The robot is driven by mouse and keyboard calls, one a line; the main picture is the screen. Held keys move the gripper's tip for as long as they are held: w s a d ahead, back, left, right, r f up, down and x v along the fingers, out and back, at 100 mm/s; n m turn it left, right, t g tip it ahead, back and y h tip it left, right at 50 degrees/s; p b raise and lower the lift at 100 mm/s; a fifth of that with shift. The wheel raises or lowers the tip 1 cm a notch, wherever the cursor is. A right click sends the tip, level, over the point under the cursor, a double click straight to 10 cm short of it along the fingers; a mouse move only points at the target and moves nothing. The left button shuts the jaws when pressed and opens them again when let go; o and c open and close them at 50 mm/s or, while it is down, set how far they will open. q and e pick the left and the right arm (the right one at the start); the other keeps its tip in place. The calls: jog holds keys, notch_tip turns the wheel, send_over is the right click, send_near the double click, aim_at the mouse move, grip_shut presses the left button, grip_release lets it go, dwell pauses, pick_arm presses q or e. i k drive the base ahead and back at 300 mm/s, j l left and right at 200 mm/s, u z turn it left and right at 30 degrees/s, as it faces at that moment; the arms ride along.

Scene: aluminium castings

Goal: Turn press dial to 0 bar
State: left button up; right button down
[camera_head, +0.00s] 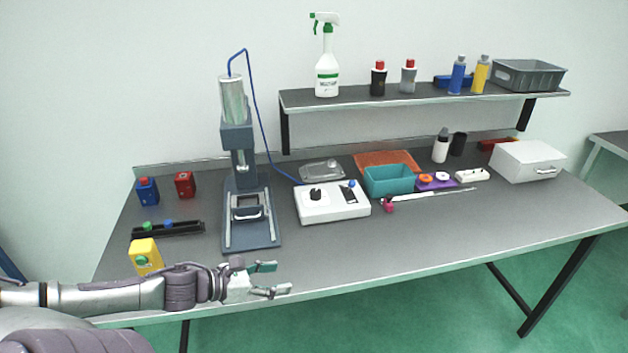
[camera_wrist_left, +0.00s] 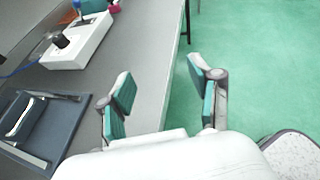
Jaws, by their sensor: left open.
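The press (camera_head: 238,150) stands on the left half of the table, with a blue cable running to a white control box (camera_head: 332,203). The box carries a black dial (camera_head: 316,194) on its left part and a small blue-topped lever or knob (camera_head: 351,184) at its right. The dial's setting is too small to read. In the left wrist view the dial (camera_wrist_left: 61,40) and box (camera_wrist_left: 80,45) show at the upper left. My left gripper (camera_head: 276,279) is open and empty over the table's front edge, in front of the press base and apart from the box. My right gripper is not seen.
A yellow box with a green button (camera_head: 145,256) stands beside my left arm. A teal bin (camera_head: 389,181) sits right of the control box. A shelf (camera_head: 420,97) with bottles runs along the back. The table's front right is clear.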

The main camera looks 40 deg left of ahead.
aim_at(315, 194)
jog(key=i+j, duration=0.4)
jog(key=j, duration=0.15)
jog(key=i+j, duration=0.4)
jog(key=j, duration=0.15)
